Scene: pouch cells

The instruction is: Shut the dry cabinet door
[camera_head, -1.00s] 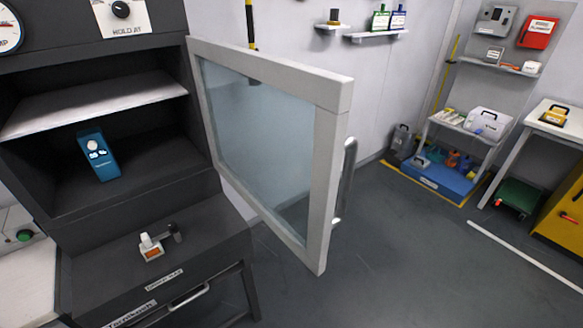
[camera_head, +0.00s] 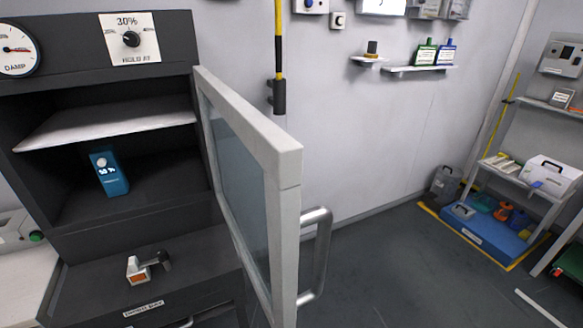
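The dry cabinet (camera_head: 110,225) is dark grey and stands at the left of the head view, its front uncovered. Its door (camera_head: 245,165) has a pale frame and a glass pane. The door is hinged on the cabinet's right side and stands wide open, jutting toward me. A metal bar handle (camera_head: 321,255) is on the door's outer face, to the right. Neither of my grippers is in view.
Inside the cabinet are a white shelf (camera_head: 105,122) and a blue device (camera_head: 109,172). A small white-and-orange item (camera_head: 140,268) sits on the ledge below. Open floor (camera_head: 400,265) lies right of the door. A blue spill pallet (camera_head: 485,228) is further back.

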